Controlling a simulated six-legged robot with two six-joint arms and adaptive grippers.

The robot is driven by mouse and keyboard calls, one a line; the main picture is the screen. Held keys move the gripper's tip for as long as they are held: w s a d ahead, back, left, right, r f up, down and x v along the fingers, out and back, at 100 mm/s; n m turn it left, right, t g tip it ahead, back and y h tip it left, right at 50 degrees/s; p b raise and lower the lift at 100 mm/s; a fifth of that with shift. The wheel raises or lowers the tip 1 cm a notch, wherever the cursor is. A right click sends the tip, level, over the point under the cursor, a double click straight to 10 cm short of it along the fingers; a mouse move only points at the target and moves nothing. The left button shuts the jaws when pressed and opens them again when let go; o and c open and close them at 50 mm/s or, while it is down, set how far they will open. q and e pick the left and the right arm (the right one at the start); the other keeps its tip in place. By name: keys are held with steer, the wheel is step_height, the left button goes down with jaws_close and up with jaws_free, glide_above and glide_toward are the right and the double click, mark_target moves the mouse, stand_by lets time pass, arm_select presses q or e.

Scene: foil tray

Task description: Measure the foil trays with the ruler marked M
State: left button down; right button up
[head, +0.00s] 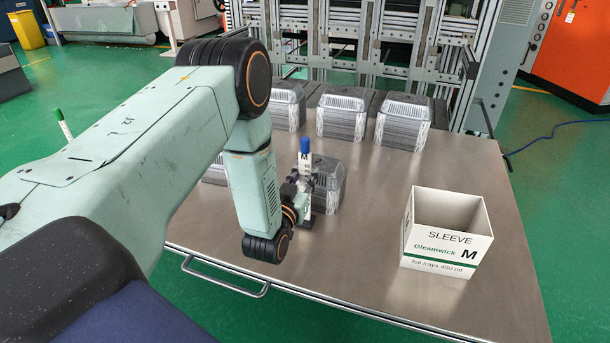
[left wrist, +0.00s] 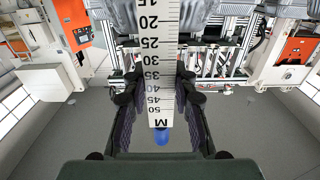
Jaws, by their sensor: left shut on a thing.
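My left gripper (head: 303,186) is shut on a white ruler (head: 305,160) with a blue end. In the left wrist view the ruler (left wrist: 158,50) runs between the fingers, showing a scale, the letter M and the blue end. In the head view it stands about upright at a stack of foil trays (head: 330,185); I cannot tell whether they touch. More foil tray stacks (head: 343,115) stand in a row along the table's back, another (head: 403,122) at its right end. One more stack (head: 215,172) is mostly hidden behind my left arm. My right gripper is out of view.
An open white sleeve box (head: 447,258) marked M stands at the table's right front. Bare steel table (head: 375,200) lies between it and the held ruler. Another white stick with a green end (head: 62,122) shows behind my left arm. A metal rack (head: 350,40) stands behind the table.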

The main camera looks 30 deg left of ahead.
arm_select(q)
steer(key=shift+f, duration=0.15)
steer(key=c, duration=1)
jaws_free()
steer(key=shift+f, duration=0.1)
steer(key=v, duration=1.2)
